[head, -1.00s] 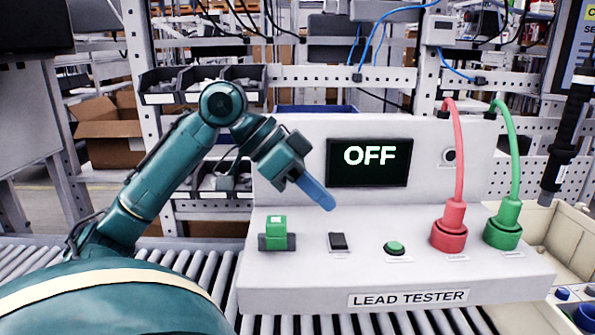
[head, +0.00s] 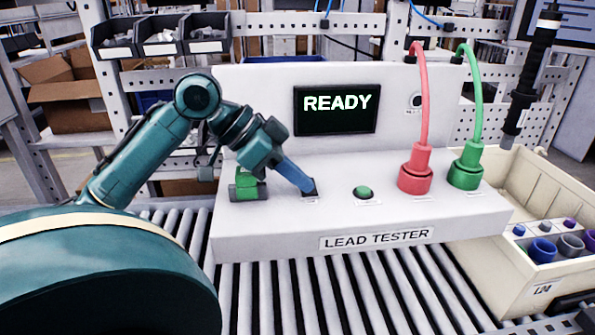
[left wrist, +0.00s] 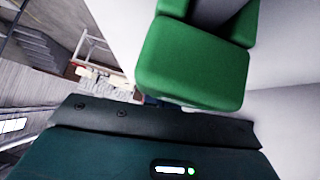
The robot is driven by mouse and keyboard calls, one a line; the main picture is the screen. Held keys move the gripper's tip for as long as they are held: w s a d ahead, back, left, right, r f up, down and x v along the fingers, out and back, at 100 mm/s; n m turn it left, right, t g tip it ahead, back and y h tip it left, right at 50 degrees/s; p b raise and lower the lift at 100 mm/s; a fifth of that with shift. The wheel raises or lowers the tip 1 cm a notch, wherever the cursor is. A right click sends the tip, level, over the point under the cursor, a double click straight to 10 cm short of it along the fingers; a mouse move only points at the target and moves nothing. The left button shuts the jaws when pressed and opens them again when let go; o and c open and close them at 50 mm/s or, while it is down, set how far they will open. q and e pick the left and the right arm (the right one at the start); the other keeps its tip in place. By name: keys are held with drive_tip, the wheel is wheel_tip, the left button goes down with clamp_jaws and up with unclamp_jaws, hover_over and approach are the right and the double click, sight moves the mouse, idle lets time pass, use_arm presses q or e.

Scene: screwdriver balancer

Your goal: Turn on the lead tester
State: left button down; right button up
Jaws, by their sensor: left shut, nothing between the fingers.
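The white lead tester (head: 270,235) stands on the roller conveyor. A green block-shaped part (head: 245,184) is left of the switch, partly behind my gripper. It fills the upper middle of the left wrist view (left wrist: 192,70), where the fingertips are hidden. A green round button (head: 362,192) is right of the switch. My right gripper is not in view.
A red plug (head: 416,168) and a green plug (head: 467,165) with cables stand on the tester's right side. A cream bin (head: 490,270) with coloured cylinders is at the right. Black parts bins (head: 160,35) hang behind my arm.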

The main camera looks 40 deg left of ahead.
use_arm(q)
drive_tip(key=shift+a, duration=0.1)
drive_tip(key=shift+w+a+r+p, duration=0.25)
drive_tip(key=shift+w+p, duration=0.05)
drive_tip(key=shift+p, duration=0.15)
drive_tip(key=shift+w+a, duration=0.2)
drive_tip(key=shift+a, duration=0.1)
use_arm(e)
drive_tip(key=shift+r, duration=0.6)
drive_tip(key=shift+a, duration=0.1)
